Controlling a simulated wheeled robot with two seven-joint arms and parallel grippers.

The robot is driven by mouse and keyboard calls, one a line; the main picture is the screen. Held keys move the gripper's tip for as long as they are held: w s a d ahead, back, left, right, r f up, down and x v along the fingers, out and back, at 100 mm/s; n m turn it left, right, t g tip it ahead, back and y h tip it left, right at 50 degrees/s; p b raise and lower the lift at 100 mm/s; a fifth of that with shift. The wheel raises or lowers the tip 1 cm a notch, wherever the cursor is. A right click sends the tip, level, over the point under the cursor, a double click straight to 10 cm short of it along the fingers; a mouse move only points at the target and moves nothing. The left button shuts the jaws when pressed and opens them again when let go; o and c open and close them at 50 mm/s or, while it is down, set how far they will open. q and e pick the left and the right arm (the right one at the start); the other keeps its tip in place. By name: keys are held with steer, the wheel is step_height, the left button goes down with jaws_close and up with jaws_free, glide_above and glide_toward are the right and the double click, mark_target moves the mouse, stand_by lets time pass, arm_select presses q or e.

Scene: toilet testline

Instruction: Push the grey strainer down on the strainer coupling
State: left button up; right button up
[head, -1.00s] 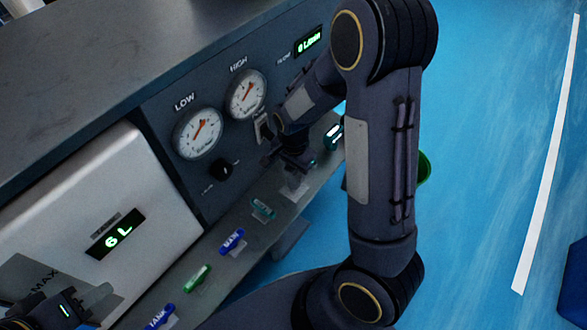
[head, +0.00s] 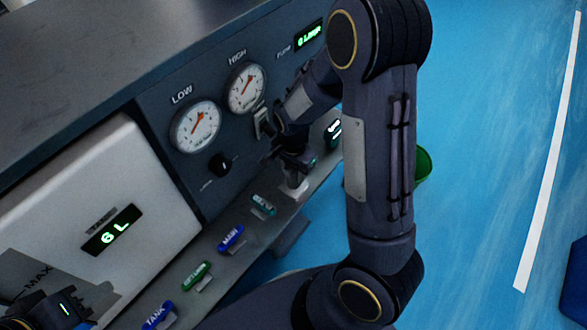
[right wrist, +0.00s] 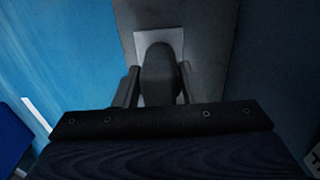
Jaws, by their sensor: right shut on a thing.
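My right gripper (head: 292,165) is at the grey ledge below the dark gauge panel, close above a small pale block (head: 298,190). In the right wrist view, its two fingers (right wrist: 158,85) are on either side of a dark grey rounded piece (right wrist: 158,65), which I take for the strainer, and are shut on it. The piece stands over a pale square plate (right wrist: 174,42) on the ledge. I cannot tell the strainer coupling apart beneath it, nor how far down the strainer sits. My left gripper (head: 75,308) is partly in view at the bottom left corner; its fingers are unclear.
The panel has LOW (head: 195,128) and HIGH (head: 246,88) gauges and a black knob (head: 220,164). Several coloured labelled tags, one blue (head: 230,238), line the ledge. A white tank (head: 150,200) is at left. A green container (head: 423,167) shows behind my right arm.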

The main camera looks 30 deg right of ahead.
steer(key=shift+f, duration=0.15)
steer(key=o, duration=1.1)
step_height(320, 180, up, 7)
steer(key=p, duration=0.3)
steer(key=shift+r, duration=0.4)
